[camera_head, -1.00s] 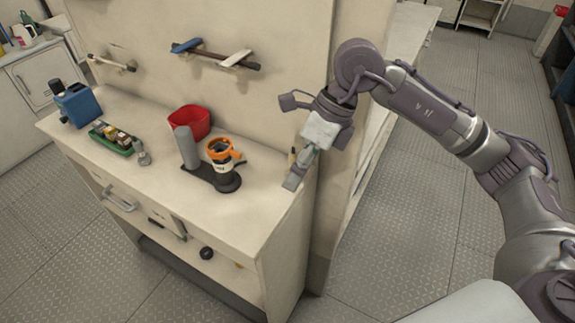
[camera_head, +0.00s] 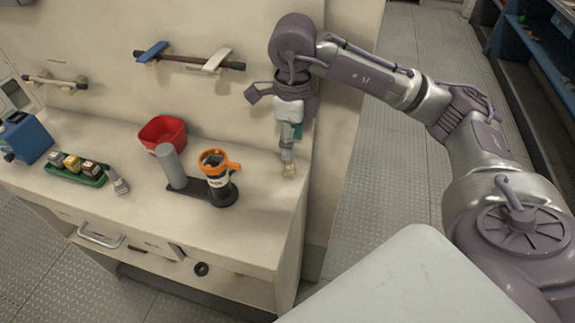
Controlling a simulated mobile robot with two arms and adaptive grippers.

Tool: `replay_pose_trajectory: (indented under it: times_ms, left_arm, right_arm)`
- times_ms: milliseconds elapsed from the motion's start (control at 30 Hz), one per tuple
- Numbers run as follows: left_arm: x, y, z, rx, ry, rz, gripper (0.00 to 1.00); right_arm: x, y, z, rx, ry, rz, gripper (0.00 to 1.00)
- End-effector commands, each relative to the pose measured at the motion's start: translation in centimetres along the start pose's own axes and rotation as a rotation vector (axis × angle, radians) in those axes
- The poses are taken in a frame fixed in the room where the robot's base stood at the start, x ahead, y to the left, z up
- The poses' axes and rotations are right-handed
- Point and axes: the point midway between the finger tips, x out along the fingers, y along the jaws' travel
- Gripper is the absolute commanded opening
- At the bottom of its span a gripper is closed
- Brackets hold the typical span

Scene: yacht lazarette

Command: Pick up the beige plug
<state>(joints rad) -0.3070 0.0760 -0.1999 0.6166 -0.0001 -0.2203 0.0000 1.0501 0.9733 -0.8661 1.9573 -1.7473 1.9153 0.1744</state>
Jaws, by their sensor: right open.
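The beige plug (camera_head: 289,171) is a small tan piece standing on the bench top near its right end. My right gripper (camera_head: 287,155) points down directly above it, with its fingertips at or just over the plug's top. The gripper is open; whether the fingers touch the plug is too small to tell. The fingers partly cover the plug. My left gripper is not in view.
On the cream bench (camera_head: 235,240) stand an orange-and-black grinder-like device (camera_head: 217,178), a grey cylinder (camera_head: 170,166), a red bin (camera_head: 162,133), a green tray (camera_head: 70,176) with small blocks, a small grey item (camera_head: 117,180) and a blue container (camera_head: 25,138). The back wall has handles.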

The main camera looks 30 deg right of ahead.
Motion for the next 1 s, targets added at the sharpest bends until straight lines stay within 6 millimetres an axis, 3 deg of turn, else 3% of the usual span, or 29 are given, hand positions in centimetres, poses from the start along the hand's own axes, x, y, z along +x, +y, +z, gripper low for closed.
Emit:
replay_pose_trajectory:
  times_ms: [167, 367, 633, 933, 1000]
  left_arm:
    - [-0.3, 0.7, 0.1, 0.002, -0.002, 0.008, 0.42]
    - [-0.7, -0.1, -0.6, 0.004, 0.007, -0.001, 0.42]
    - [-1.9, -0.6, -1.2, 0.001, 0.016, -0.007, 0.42]
    - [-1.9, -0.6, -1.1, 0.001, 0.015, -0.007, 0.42]
    - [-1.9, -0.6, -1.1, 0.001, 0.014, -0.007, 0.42]
  right_arm:
    - [2.5, 0.0, 0.0, 0.000, 0.001, 0.001, 0.56]
    - [3.8, 0.0, 0.1, -0.001, 0.001, 0.001, 0.56]
    - [7.6, -0.2, 0.4, -0.001, 0.000, 0.002, 0.56]
    - [8.4, -0.2, 0.4, -0.002, -0.002, 0.000, 0.56]
    - [8.4, -0.2, 0.4, -0.002, -0.002, 0.000, 0.48]
